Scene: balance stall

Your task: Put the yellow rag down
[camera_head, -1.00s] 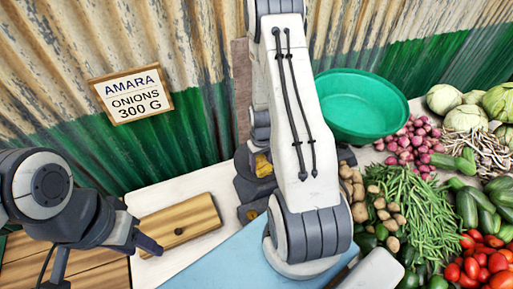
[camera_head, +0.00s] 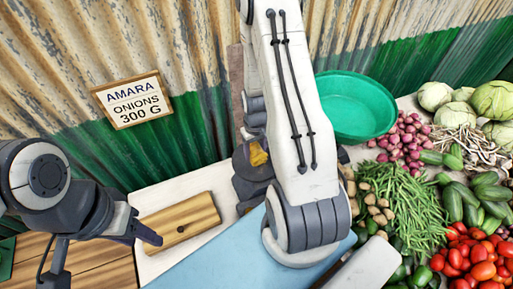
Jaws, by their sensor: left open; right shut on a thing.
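The yellow rag (camera_head: 258,154) shows as a small patch at the middle of the head view, among the dark parts of my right gripper (camera_head: 251,172). My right gripper is shut on it. My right arm hides most of the rag, and whether it touches anything below cannot be told. My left gripper (camera_head: 146,232) is open and empty at the lower left, beside a wooden block with a dark knob (camera_head: 180,225).
A light blue surface (camera_head: 215,262) and a white tabletop (camera_head: 160,196) lie in front. A green basin (camera_head: 355,105) stands right of my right arm. Onions, potatoes, green beans and tomatoes (camera_head: 475,265) crowd the right. A sign (camera_head: 132,100) hangs on the corrugated wall.

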